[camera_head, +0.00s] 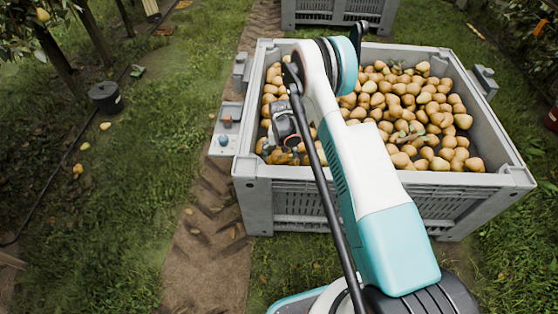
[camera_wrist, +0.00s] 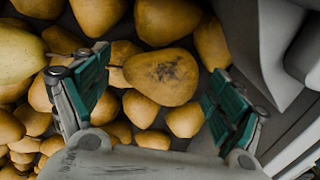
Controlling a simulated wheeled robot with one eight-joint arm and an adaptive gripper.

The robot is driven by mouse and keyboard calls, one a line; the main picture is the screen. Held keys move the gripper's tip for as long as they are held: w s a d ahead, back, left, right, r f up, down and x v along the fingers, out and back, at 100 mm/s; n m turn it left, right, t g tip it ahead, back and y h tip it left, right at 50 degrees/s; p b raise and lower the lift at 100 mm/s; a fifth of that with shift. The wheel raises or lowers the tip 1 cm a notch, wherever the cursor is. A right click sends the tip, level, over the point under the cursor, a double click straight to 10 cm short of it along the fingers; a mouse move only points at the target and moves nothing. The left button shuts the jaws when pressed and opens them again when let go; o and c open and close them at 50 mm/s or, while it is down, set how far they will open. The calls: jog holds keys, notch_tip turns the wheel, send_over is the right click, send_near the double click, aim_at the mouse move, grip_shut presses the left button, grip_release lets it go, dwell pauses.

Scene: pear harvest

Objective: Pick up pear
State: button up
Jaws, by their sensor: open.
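Many yellow-brown pears (camera_head: 400,100) lie heaped in a large grey crate (camera_head: 375,181). My gripper (camera_head: 283,150) is low inside the crate's left side, partly hidden by my arm. In the wrist view my gripper (camera_wrist: 157,68) is open, its green-padded fingers well apart. A pear with a dark, speckled patch (camera_wrist: 160,77) shows between and beyond the fingertips. Smaller-looking pears (camera_wrist: 185,120) show below it in the gap. Whether a finger touches any pear I cannot tell.
The grey crate wall (camera_wrist: 285,50) is close on the right in the wrist view. A second crate (camera_head: 330,14) stands behind. A black bucket (camera_head: 106,97) and a few fallen pears (camera_head: 84,146) are on the grass at left. My arm hides part of the heap.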

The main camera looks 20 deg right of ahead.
jog(key=shift+f, duration=0.1)
jog(key=shift+c, duration=0.4)
jog(key=c, duration=1.1)
jog(key=shift+c, duration=0.2)
